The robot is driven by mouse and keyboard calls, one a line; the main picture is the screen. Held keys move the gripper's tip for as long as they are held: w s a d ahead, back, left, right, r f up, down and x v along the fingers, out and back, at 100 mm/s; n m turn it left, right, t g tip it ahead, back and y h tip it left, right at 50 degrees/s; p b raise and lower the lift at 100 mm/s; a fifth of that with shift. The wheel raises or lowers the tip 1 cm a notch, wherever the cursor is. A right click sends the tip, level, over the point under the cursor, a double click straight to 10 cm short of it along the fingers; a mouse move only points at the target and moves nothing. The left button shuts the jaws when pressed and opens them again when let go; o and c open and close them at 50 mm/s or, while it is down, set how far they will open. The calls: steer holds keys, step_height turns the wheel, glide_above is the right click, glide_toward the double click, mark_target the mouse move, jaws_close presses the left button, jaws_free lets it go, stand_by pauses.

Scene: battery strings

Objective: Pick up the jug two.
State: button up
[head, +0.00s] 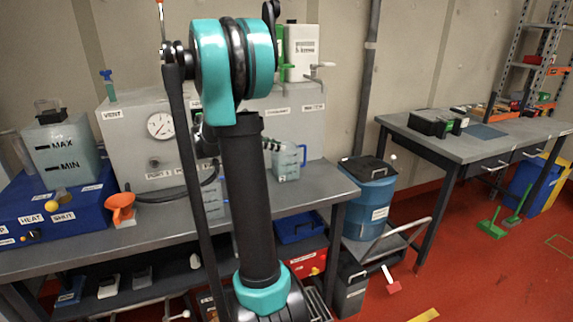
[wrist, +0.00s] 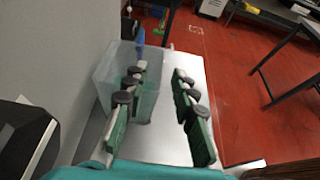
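A translucent pale jug (head: 286,164) with a blue handle stands upright on the right part of the grey bench. I take it for jug two, but cannot read its label. In the wrist view the jug (wrist: 112,72) is at the left, with its blue handle at its far side. My gripper (wrist: 160,73) is open, with nothing held. Its left green fingers overlap the jug in the picture; its right fingers are over bare bench. I cannot tell whether they touch the jug. In the head view my arm hides most of the gripper.
A grey cabinet with a gauge (head: 160,125) stands behind the jug. An orange funnel (head: 120,208) and a blue heater box (head: 60,215) are further left. A blue drum (head: 370,205) stands past the bench's right end.

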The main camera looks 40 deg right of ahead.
mark_target(291, 160)
steer(key=x, duration=0.7)
steer(key=shift+s+a+f, duration=0.1)
steer(key=shift+s+f, duration=0.15)
steer(key=shift+f, duration=0.05)
jaws_close()
